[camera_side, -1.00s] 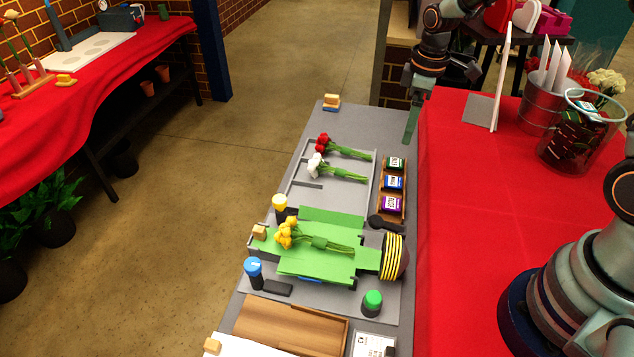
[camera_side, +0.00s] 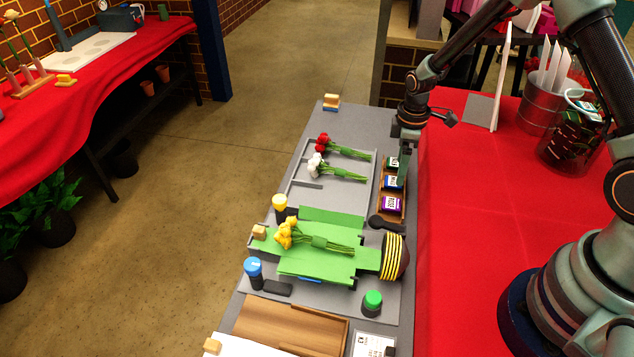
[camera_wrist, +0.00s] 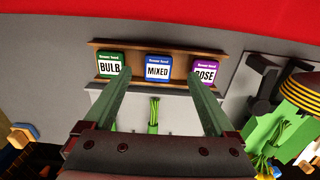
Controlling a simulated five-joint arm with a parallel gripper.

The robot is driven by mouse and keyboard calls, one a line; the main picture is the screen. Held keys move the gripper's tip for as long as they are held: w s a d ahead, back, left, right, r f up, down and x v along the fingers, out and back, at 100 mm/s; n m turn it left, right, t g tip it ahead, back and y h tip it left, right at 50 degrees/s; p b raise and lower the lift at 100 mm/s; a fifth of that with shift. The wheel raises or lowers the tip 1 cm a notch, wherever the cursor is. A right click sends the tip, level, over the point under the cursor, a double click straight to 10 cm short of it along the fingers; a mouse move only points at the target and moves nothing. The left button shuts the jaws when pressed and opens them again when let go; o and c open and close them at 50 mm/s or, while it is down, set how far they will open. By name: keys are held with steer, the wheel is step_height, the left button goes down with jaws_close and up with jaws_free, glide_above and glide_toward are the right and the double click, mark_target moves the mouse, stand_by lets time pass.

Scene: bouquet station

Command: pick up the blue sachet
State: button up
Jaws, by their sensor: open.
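The blue sachet (camera_side: 393,182) lies in the middle of a small wooden tray (camera_side: 404,213), between a green sachet (camera_side: 393,163) and a purple sachet (camera_side: 391,204). In the wrist view the blue sachet (camera_wrist: 157,68) reads "MIXED", with the green "BULB" sachet (camera_wrist: 110,66) on its left and the purple "ROSE" sachet (camera_wrist: 205,72) on its right. My gripper (camera_side: 404,180) is over the tray, and a finger partly covers the tray's right side. In the wrist view my gripper (camera_wrist: 158,82) is open and empty, its fingers on either side of the blue sachet. Its height above the sachet is hard to tell.
Red and white flowers (camera_side: 318,165) lie on a rack left of the tray. Yellow flowers lie on a green sheet (camera_side: 315,265) nearer the front, beside a black-and-yellow striped roll (camera_side: 393,256). A red-covered table (camera_side: 470,210) borders the right side.

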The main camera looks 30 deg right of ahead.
mark_target(393, 183)
steer(key=f, duration=0.4)
steer(key=shift+d+f, duration=0.2)
steer(key=c, duration=1.4)
steer(key=shift+r, duration=0.1)
